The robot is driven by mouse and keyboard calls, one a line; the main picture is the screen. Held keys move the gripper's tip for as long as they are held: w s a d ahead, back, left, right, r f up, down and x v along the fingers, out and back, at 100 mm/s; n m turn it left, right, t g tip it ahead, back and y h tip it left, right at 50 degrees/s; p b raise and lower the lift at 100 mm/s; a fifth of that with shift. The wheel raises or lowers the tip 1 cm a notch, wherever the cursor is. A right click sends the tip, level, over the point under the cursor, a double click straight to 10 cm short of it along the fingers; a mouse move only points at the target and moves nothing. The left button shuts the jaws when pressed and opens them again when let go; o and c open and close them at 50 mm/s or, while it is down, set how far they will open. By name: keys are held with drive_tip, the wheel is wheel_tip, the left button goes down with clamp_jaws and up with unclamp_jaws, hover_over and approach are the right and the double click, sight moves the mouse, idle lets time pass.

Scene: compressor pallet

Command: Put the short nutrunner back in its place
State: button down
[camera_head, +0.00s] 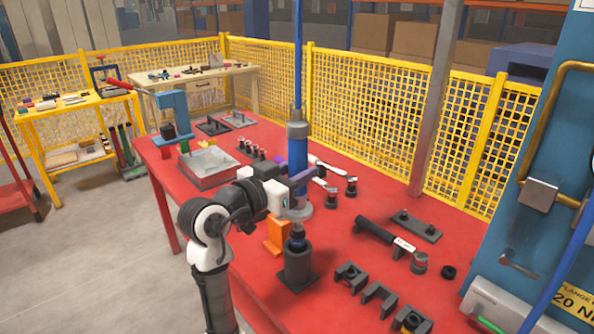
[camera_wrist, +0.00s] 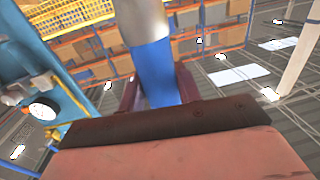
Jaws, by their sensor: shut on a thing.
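My gripper (camera_head: 303,181) is raised above the red table, left of its middle. In the wrist view my gripper (camera_wrist: 158,84) is shut on a round blue body with a pale grey end, which I take for the short nutrunner (camera_wrist: 152,66). In the head view a tall blue column (camera_head: 298,155) with a grey collar lines up with my fingers. I cannot tell there where the tool ends and the column begins. A dark cup-like holder (camera_head: 298,268) on a square foot stands below and in front of my gripper. A dark-blue top shows in it. An orange block (camera_head: 277,236) stands behind it.
Dark fork-shaped brackets (camera_head: 379,298) stand at the table's front right. A long dark tool (camera_head: 375,230) lies behind them. A grey plate (camera_head: 209,167) and a blue press-like stand (camera_head: 174,105) are at left. A blue cabinet (camera_head: 520,210) closes the right; yellow fencing (camera_head: 370,105) runs behind.

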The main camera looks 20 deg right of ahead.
sight(287, 218)
drive_tip(key=shift+f+b, duration=3.85)
drive_tip(key=shift+f, duration=0.9)
idle(0.8)
drive_tip(key=c, duration=0.9)
unclamp_jaws()
drive_tip(key=shift+f, duration=0.15)
drive_tip(key=b+v, duration=0.2)
drive_tip(key=v, duration=1.2)
drive_tip(key=shift+d, duration=0.1)
